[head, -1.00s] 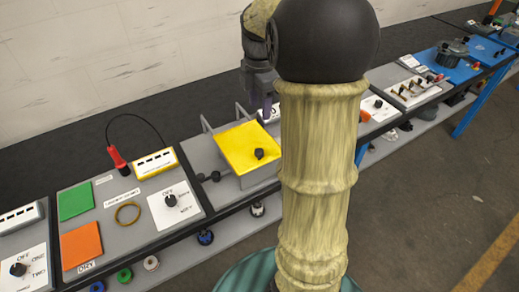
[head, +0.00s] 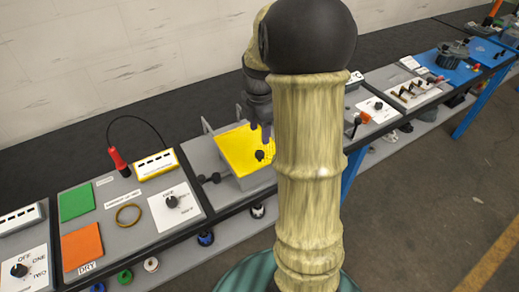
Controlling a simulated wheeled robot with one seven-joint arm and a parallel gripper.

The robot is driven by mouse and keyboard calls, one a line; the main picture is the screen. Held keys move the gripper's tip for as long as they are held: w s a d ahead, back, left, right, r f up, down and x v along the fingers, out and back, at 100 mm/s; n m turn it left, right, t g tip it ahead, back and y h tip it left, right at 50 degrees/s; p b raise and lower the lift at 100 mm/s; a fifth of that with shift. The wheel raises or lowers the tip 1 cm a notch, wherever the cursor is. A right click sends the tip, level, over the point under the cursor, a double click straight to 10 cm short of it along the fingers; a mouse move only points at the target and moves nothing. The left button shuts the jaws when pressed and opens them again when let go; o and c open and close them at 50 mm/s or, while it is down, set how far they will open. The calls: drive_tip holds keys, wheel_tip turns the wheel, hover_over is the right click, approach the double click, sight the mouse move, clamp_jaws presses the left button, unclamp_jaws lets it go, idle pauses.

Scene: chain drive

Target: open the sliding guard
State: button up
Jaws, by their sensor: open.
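The sliding guard is a yellow plate (head: 236,149) with a black knob (head: 260,155) near its front right part. It sits on a grey box on the bench, between two grey upright rails. My gripper (head: 259,137) is open and points down over the right part of the yellow guard, close above and behind the knob. Whether the fingers touch the knob cannot be told. My arm hides the right side of the guard and the panel behind it.
Left of the guard stands a panel with a green pad (head: 76,203), an orange pad (head: 82,246), a brass-coloured ring (head: 129,215) and a rotary switch (head: 172,202). Further panels with switches lie to the right.

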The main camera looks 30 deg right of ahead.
sight(259, 152)
wheel_tip(259, 152, down, 9)
drive_tip(key=shift+p, duration=0.3)
drive_tip(key=shift+w, duration=0.1)
clamp_jaws()
